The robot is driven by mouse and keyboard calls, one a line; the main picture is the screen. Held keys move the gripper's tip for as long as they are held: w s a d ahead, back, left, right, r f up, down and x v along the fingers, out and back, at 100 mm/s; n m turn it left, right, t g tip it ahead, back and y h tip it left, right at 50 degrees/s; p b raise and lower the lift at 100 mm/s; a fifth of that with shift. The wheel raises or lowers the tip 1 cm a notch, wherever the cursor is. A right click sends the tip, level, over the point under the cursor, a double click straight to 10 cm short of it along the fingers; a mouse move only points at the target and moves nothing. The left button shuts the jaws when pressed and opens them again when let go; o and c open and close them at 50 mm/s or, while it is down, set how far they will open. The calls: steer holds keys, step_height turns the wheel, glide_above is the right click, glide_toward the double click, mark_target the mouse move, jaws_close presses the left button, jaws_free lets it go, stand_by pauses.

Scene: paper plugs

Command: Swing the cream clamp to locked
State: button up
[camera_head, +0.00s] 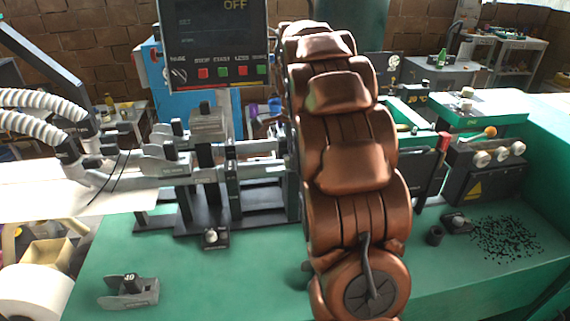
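I cannot pick out the cream clamp with certainty. A small dark fitting with a pale, cream-looking knob (211,236) sits at the front of the machine's dark rail frame, left of my arm. A similar dark fitting (456,221) stands on the green bench right of my arm, its top colour too small to tell. Whether either is locked cannot be told. My copper-brown arm rises through the middle of the view and hides part of the machine. My gripper is not in view.
A control panel (214,50) reading OFF hangs above the machine. A grey block marked 40 (128,291) lies on the green bench top (235,285). Black bits (505,238) are scattered at right, near a red-handled lever (444,142) and a dark box with pale knobs (482,160).

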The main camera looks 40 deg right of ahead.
jaws_close()
steer(key=m+p, duration=0.1)
steer(key=m, duration=0.2)
steer(key=shift+r+m+p, duration=0.1)
steer(key=shift+m+p, duration=0.2)
steer(key=m+p, duration=0.2)
steer(key=m, duration=0.3)
steer(key=shift+p, duration=0.4)
steer(key=shift+m+p, duration=2.2)
steer(key=shift+m, duration=0.7)
steer(key=shift+m+p, duration=1.45)
steer(key=shift+m, duration=0.35)
